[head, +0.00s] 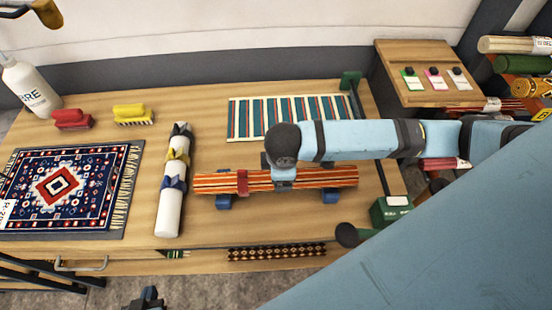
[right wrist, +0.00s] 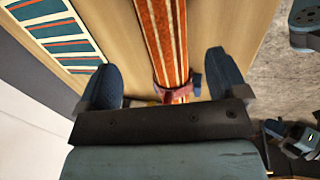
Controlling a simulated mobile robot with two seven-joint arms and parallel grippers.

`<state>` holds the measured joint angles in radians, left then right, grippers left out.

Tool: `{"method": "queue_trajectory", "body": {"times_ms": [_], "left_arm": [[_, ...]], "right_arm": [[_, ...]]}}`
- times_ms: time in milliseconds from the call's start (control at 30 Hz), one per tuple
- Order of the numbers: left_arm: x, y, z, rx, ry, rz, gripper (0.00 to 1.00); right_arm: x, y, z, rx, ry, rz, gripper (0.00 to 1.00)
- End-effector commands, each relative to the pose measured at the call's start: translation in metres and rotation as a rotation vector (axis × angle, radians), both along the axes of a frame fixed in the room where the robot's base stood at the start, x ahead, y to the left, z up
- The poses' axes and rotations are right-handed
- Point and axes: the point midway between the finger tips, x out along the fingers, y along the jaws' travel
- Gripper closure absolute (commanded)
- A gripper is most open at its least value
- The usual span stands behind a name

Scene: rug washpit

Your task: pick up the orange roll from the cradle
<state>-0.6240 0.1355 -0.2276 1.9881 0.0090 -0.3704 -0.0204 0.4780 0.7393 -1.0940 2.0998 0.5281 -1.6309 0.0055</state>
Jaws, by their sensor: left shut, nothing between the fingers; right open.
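In the right wrist view my right gripper (right wrist: 162,63) is open, with one finger on each side of the orange roll (right wrist: 164,35). The fingers look apart from it; their height above it is hard to tell. My left gripper (head: 148,299) is shut and empty at the bottom edge, in front of the table.
A white roll with coloured bands (head: 171,205) lies left of the cradle, beside a patterned rug (head: 60,188). A striped mat (head: 250,118) lies behind the cradle. Red (head: 72,118) and yellow (head: 131,114) brushes and a white bottle (head: 32,88) stand at the back left.

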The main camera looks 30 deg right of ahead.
Motion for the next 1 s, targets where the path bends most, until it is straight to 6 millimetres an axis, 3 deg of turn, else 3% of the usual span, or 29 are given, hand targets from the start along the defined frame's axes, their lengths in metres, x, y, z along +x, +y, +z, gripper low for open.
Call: {"method": "queue_trajectory", "body": {"times_ms": [100, 367, 633, 967, 1000], "left_arm": [[0.000, 0.000, 0.001, 0.000, 0.000, 0.000, 1.00], [0.004, 0.000, 0.005, 0.001, -0.009, 0.000, 1.00], [0.005, 0.003, 0.012, 0.003, -0.014, 0.004, 1.00], [0.004, 0.003, 0.011, 0.003, -0.011, 0.004, 1.00], [0.004, 0.003, 0.011, 0.004, -0.010, 0.004, 1.00]], "right_arm": [[0.004, -0.002, -0.020, 0.001, 0.001, -0.001, 0.08], [0.007, -0.002, -0.039, 0.000, 0.001, 0.000, 0.08], [0.012, -0.001, -0.077, 0.001, 0.000, 0.000, 0.08], [0.013, -0.002, -0.086, 0.003, -0.001, 0.001, 0.08], [0.013, -0.002, -0.086, 0.003, -0.001, 0.001, 0.17]]}}
